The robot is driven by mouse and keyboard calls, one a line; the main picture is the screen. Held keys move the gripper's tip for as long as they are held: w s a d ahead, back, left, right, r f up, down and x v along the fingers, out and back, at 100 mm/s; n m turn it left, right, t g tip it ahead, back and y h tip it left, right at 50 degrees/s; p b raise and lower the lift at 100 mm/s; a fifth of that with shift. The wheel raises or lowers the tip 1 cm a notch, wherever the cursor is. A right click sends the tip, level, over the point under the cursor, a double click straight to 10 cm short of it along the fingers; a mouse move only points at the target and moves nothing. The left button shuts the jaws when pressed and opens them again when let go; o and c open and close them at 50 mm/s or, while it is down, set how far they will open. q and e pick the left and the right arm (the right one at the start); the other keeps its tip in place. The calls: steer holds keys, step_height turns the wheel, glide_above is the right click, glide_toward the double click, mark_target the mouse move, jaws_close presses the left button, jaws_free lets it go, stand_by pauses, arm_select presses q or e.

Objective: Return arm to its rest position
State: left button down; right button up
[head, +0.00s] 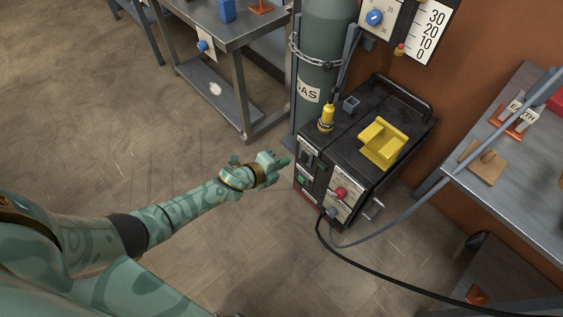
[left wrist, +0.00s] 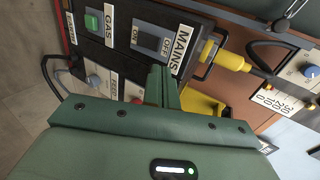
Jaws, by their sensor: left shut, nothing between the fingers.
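My left arm (head: 190,208) reaches in from the lower left in the head view. Its left gripper (head: 283,161) is shut and empty, just left of the front panel of the black welding machine (head: 318,153). In the left wrist view the shut fingers (left wrist: 163,88) show in front of the panel, below the MAINS switch (left wrist: 157,42) and near the green GAS button (left wrist: 94,22). I cannot tell whether the fingertips touch the panel. My right gripper is not in view.
A grey gas cylinder (head: 323,50) chained upright stands behind the machine. A yellow holder (head: 383,143) sits on the machine's top. Cables (head: 365,278) run from its front to the right. A metal bench (head: 520,170) is at right, another table (head: 232,38) at upper left. Floor at left is clear.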

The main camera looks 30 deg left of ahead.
arm_select(q)
steer(key=shift+s, duration=0.1)
stand_by(0.3)
